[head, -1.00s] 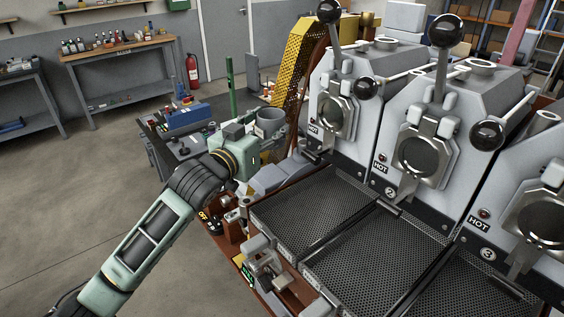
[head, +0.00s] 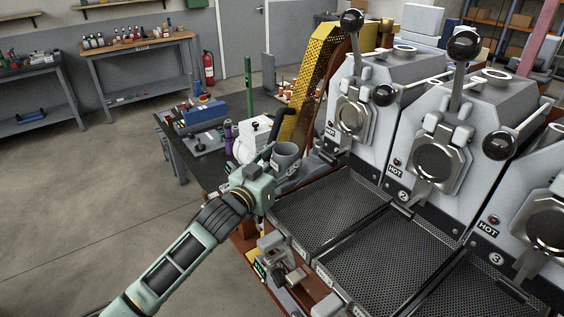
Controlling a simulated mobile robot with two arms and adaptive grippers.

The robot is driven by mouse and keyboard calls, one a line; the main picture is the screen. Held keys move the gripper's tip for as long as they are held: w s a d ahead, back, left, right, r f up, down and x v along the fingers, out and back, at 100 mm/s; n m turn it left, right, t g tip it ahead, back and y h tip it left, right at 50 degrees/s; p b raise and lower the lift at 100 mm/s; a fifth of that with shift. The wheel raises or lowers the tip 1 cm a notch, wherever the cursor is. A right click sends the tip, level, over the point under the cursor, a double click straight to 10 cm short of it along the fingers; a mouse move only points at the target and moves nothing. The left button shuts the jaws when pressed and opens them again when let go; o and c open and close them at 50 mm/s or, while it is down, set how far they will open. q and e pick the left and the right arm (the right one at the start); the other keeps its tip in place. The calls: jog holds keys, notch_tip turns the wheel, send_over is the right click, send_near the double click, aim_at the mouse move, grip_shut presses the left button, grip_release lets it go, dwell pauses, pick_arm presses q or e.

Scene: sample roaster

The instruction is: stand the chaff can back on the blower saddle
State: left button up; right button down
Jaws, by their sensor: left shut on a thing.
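The chaff can looks to be the grey, open-topped cylinder (head: 287,154), seen upright beside the first roaster in the head view. My left gripper (head: 275,172) is shut on it; the fingers are mostly hidden behind the wrist and the can. My left arm reaches in from the lower left. I cannot make out the blower saddle for certain; the can and my wrist cover the area around them. My right gripper is not in view.
Roasters marked HOT stand at right, with black levers and a round steel door (head: 433,160) on the second. Perforated cooling trays (head: 330,207) lie before them. A dark bench (head: 205,165) with a blue toolbox (head: 201,113) stands behind my wrist. Open floor lies left.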

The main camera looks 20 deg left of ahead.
pick_arm(q)
jog(key=o, duration=0.8)
jog(key=shift+f, duration=0.1)
jog(key=o, duration=0.5)
jog(key=shift+s, duration=0.1)
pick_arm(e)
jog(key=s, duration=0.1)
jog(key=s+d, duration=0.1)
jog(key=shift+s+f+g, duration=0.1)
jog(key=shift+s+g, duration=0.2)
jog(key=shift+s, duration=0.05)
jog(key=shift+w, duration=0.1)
pick_arm(q)
jog(key=b+v, duration=0.3)
jog(key=v, duration=0.9)
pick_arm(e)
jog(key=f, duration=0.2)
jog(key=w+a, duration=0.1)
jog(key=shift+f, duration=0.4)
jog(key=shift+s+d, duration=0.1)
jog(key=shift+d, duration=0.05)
